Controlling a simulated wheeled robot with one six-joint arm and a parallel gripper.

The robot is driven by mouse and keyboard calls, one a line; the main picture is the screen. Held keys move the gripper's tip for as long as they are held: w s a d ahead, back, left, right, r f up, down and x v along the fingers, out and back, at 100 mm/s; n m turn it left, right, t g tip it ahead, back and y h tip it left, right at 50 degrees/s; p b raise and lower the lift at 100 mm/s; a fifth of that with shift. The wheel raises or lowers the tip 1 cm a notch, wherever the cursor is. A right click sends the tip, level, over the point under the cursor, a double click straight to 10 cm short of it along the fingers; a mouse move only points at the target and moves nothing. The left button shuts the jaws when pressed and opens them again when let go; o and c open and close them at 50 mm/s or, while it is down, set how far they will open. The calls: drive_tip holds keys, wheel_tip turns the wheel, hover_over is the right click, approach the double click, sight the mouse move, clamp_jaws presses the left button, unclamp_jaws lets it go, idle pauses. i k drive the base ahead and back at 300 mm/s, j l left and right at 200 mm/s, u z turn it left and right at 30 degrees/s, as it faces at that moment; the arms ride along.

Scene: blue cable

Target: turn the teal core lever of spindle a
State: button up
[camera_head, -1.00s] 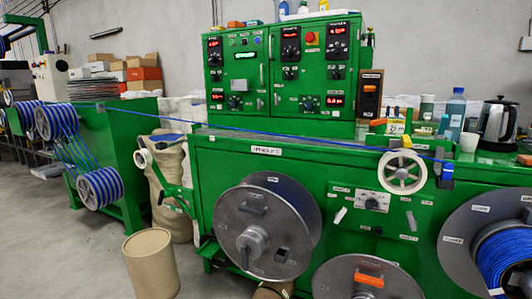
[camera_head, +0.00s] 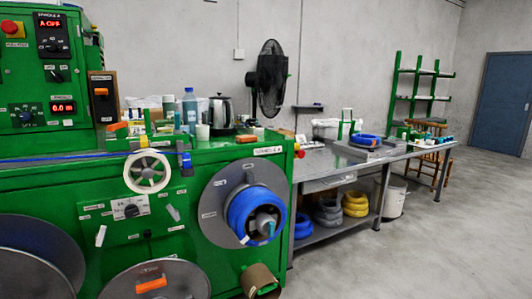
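The spindle labelled "SPINDLE A" (camera_head: 268,151) is on the right end of the green machine's front. It carries a grey reel flange (camera_head: 212,206) with blue cable (camera_head: 240,208) wound on it. A grey hub (camera_head: 265,219) sticks out of the middle. A small teal piece (camera_head: 270,228) shows on the hub and looks like the core lever; its exact angle is too small to tell. A display (camera_head: 50,24) at the upper left appears to read "A OFF". My gripper is not in view.
A steel table (camera_head: 350,160) with a blue coil (camera_head: 366,140) stands right of the machine, with coils on its lower shelf. A brown roll (camera_head: 258,279) is below the spindle. The floor at the right is clear.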

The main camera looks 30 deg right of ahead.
sight(270, 228)
drive_tip(key=l, duration=0.5)
drive_tip(key=k+l+u, duration=0.15)
drive_tip(key=l, duration=0.8)
drive_tip(key=k+l+u, duration=0.1)
drive_tip(key=l, duration=0.4)
drive_tip(key=k+l, duration=0.1)
drive_tip(key=l, duration=0.35)
drive_tip(key=l+u, duration=0.15)
drive_tip(key=l, duration=0.35)
drive_tip(key=k+l, duration=0.2)
drive_tip(key=l, duration=0.25)
drive_tip(key=k+l+u, duration=0.1)
drive_tip(key=l, duration=0.35)
